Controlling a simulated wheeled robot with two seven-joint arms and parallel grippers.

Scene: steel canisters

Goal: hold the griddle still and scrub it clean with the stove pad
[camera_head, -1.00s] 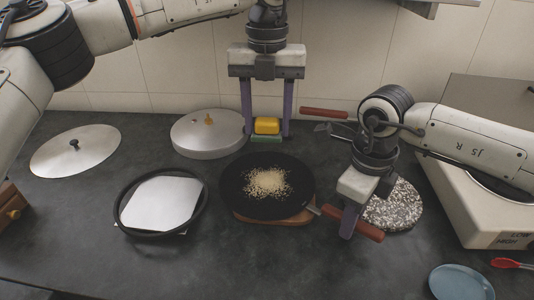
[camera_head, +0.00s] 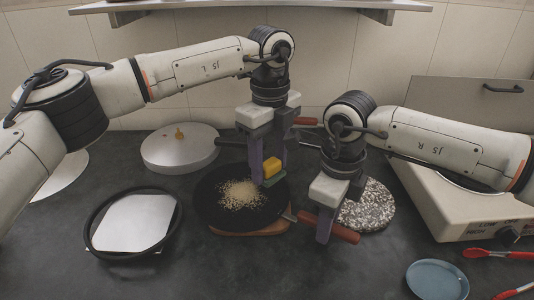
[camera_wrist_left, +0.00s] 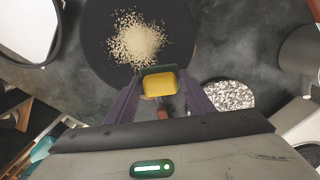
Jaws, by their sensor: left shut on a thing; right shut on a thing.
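The griddle (camera_head: 207,205) is a round black pan with a red handle (camera_head: 343,234) pointing to the lower right. A patch of pale crumbs (camera_head: 242,195) lies on its middle. My right gripper (camera_head: 325,225) is shut on the handle. My left gripper (camera_head: 268,170) is shut on the stove pad (camera_head: 272,166), which has a yellow top and a green underside. The pad is at the right part of the griddle, beside the crumbs. I cannot tell if it touches the surface. In the left wrist view the pad (camera_wrist_left: 158,82) sits between the fingers near the pan's rim.
The griddle rests on a wooden board (camera_head: 245,230). Around it are a lidded steel pan (camera_head: 180,152), a black-rimmed round tray (camera_head: 95,245) with a white sheet, a speckled round slab (camera_head: 368,207), a stove (camera_head: 445,205) and a blue plate (camera_head: 437,278). The front counter is clear.

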